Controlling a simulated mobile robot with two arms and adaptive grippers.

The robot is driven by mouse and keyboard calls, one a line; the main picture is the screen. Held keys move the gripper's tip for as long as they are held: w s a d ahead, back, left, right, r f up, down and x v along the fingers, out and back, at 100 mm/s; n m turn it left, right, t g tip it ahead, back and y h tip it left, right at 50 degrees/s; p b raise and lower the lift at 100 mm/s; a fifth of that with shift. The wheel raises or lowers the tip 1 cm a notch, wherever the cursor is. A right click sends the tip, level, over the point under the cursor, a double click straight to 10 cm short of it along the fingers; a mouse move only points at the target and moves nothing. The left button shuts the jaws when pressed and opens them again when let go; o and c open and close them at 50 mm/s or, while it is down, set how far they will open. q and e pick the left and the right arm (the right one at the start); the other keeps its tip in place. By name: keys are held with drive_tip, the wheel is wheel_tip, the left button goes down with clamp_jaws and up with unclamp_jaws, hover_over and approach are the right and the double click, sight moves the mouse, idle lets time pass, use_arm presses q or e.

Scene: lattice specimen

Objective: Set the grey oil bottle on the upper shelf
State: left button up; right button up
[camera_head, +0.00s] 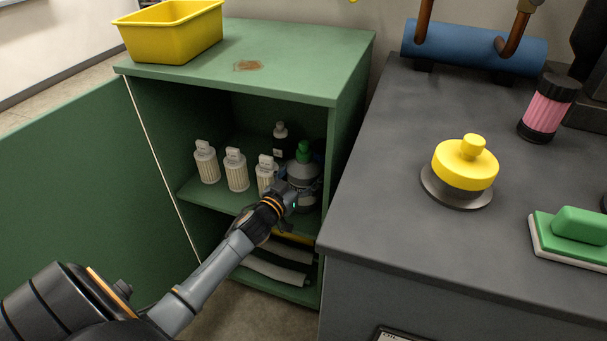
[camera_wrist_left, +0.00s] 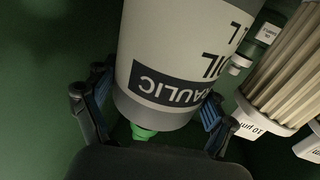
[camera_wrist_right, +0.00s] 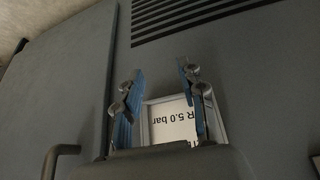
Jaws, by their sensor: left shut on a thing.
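The grey oil bottle (camera_head: 303,172) with a green cap stands upright at the right of the upper shelf (camera_head: 215,201) in the green cabinet. My left gripper (camera_head: 290,198) reaches in from the front and is shut on the bottle. In the left wrist view the bottle (camera_wrist_left: 180,50) is between the blue finger pads, its label and green cap showing. Whether its base touches the shelf is hidden. My right gripper (camera_wrist_right: 158,85) is open and empty, in front of a grey panel with a "5.0 bar" plate (camera_wrist_right: 175,122).
Several white ribbed filters (camera_head: 236,170) stand left of the bottle, the closest right beside it. A dark bottle (camera_head: 280,140) stands behind. The cabinet's right wall (camera_head: 342,130) is close. The open door (camera_head: 70,180) is at the left.

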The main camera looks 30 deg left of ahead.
sight(295, 183)
use_arm(q)
drive_tip(key=shift+r, duration=0.15)
use_arm(e)
drive_tip(key=shift+w, duration=0.15)
use_arm(q)
drive_tip(key=o, duration=1.7)
drive_tip(key=shift+f, duration=0.2)
drive_tip(key=shift+r, duration=0.1)
